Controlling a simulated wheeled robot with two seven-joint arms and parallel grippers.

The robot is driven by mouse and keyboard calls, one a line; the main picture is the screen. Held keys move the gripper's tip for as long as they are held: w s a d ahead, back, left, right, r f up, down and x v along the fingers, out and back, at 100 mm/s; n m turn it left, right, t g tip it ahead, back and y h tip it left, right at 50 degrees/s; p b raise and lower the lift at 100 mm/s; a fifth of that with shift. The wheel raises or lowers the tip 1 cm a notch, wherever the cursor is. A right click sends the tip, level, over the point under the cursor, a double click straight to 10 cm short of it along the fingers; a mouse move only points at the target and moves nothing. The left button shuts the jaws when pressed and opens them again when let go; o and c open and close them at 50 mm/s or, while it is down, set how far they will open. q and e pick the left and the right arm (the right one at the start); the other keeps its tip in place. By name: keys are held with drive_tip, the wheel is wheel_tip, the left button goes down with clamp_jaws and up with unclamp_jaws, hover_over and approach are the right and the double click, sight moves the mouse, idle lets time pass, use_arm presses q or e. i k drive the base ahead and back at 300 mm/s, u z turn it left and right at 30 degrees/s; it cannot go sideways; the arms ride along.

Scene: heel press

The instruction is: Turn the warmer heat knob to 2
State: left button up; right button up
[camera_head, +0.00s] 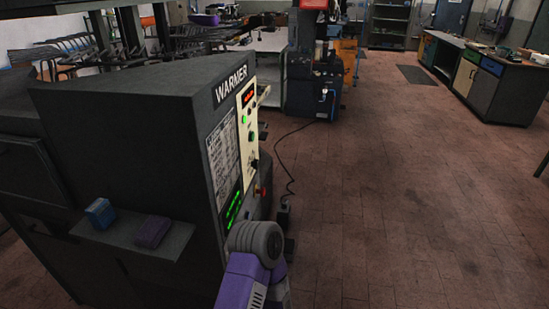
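The warmer (150,110) is a large dark grey cabinet on the left, labelled "WARMER". Its cream control panel (247,128) is seen at a steep angle on the right-hand face. The panel carries a red display (249,95), a green light (243,119) and dark knobs, one in the middle (252,135) and one lower down (254,164). Which is the heat knob, and its setting, are too small to read. A purple and grey link of my arm (255,245) rises at bottom centre, close to the warmer's face. I see no gripper fingers.
A red button (260,191) sits below the panel. A shelf (130,236) on the warmer's near side holds a blue box (100,213) and a purple box (152,231). A black cable (284,170) lies on the floor. The brick floor to the right is clear.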

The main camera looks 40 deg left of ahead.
sight(255, 164)
drive_tip(key=u, duration=0.1)
drive_tip(key=i, duration=0.55)
drive_tip(key=u, duration=2.3)
